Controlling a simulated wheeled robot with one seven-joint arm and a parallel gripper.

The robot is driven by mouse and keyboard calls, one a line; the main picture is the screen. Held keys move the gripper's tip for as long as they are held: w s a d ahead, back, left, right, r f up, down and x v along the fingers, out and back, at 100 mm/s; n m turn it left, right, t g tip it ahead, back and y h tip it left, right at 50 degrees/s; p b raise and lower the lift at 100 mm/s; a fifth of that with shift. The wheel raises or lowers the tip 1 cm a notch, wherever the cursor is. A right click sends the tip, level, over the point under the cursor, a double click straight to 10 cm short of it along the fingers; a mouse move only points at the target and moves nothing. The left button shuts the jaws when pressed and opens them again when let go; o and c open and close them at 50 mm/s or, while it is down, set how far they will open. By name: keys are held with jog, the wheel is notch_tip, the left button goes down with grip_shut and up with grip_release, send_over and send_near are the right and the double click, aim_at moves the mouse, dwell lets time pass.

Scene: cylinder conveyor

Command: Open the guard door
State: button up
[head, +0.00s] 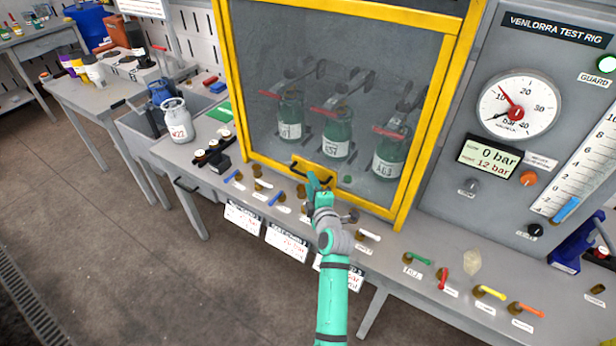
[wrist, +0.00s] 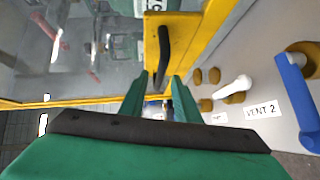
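The guard door (head: 440,95) is a clear panel in a yellow frame, and it looks shut in front of several green cylinders. A black bar handle (head: 299,171) on a yellow plate is at its lower edge. The handle also shows in the wrist view (wrist: 164,55), top centre. My gripper (head: 313,177) is at the handle in the head view. In the wrist view my gripper (wrist: 160,88) has its two green fingers apart, with the handle's near end between or just beyond the tips. Contact cannot be told.
Below the door, the bench front carries several small valves, including a blue lever (wrist: 296,100) right of my gripper. A gauge panel (head: 515,105) stands right of the door. A white cylinder (head: 176,120) stands at the left. The floor at lower left is clear.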

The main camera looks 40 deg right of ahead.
jog(key=shift+x, duration=2.3)
grip_shut()
